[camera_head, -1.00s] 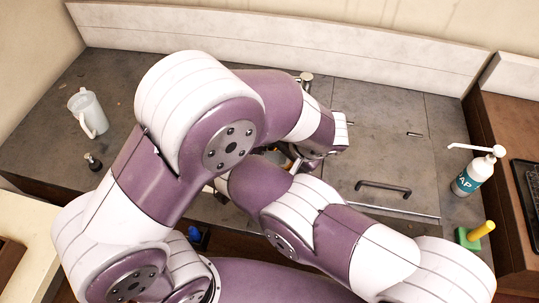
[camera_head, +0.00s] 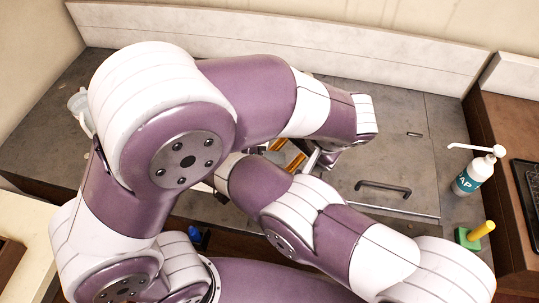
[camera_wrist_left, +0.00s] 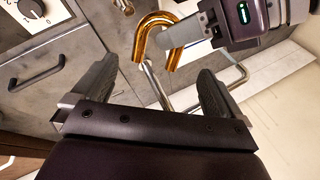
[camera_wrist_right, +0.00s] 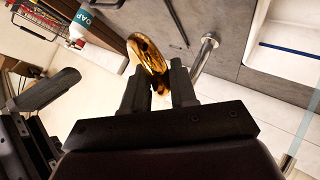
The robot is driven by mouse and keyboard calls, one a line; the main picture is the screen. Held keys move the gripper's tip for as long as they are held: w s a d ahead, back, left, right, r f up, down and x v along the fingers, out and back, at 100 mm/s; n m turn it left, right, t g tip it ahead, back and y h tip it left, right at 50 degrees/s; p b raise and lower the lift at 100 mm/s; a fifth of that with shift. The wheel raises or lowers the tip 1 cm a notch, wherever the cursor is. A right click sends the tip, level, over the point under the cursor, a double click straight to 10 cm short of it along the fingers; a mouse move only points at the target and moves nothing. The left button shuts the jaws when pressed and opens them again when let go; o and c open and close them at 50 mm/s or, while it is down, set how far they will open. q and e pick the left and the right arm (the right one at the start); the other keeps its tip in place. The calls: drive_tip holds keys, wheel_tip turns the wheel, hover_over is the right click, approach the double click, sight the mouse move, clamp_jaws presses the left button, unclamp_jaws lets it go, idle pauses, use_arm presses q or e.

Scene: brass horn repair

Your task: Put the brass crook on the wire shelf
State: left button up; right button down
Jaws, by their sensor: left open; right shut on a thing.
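The brass crook (camera_wrist_right: 147,54) is a shiny gold U-shaped tube. My right gripper (camera_wrist_right: 163,84) is shut on it and holds it up off the surfaces. In the head view only parts of the crook (camera_head: 297,162) show between my arms, which hide both grippers' fingertips. A wire rack (camera_wrist_right: 36,22) with red items shows at the upper left of the right wrist view; I cannot tell if it is the wire shelf.
The grey worktop (camera_head: 400,150) has a black handle (camera_head: 383,187) and a metal rail along its front. A pump bottle (camera_head: 468,178) and a yellow-handled green block (camera_head: 476,235) stand at right. A pale mug (camera_head: 78,102) is partly hidden behind my left arm.

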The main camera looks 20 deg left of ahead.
use_arm(q)
drive_tip(key=x, duration=0.7)
drive_tip(key=shift+f, duration=0.25)
